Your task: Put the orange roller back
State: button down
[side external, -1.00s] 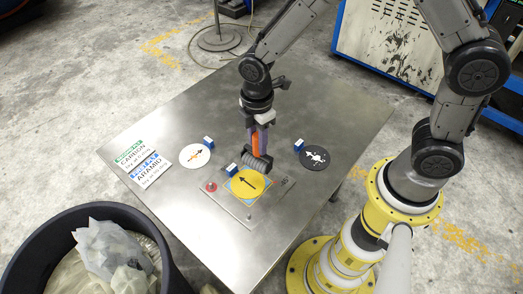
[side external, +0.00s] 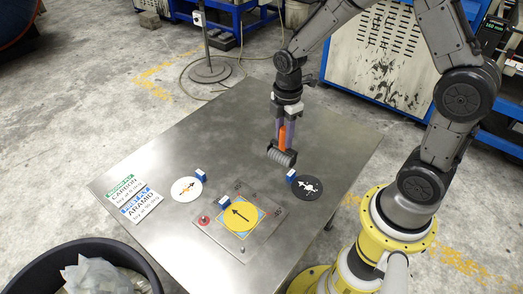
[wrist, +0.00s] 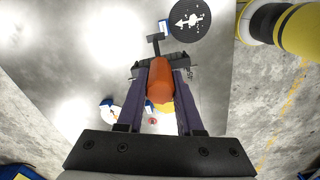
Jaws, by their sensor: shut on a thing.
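The orange roller has an orange handle (side external: 282,134) and a grey ribbed head (side external: 281,155). My gripper (side external: 286,128) is shut on the handle and holds the roller above the metal table, with the head hanging lowest. In the wrist view the orange handle (wrist: 160,82) sits between my two purple fingers, and the head beyond it is partly hidden. The head is just up and left of the black disc in the side view. I cannot tell its exact height above the table, and I see no marked holder for it.
The metal table (side external: 330,120) is clear at the back. A grey plate (side external: 205,228) carries a yellow disc (side external: 241,217) with an arrow. A white disc (side external: 186,190), a black disc (side external: 307,187) and small blue blocks (side external: 201,175) lie near it. Two labels (side external: 140,202) lie left; a black bin (side external: 145,265) stands in front.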

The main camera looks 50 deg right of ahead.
jog(key=w+f, duration=0.8)
jog(key=f, duration=0.2)
jog(key=shift+w+d+f, duration=0.15)
jog(key=shift+d+f, duration=0.05)
jog(key=shift+d, duration=0.1)
jog(key=shift+f, duration=0.1)
jog(key=c, duration=0.6)
grip_release()
jog(key=shift+o, duration=0.2)
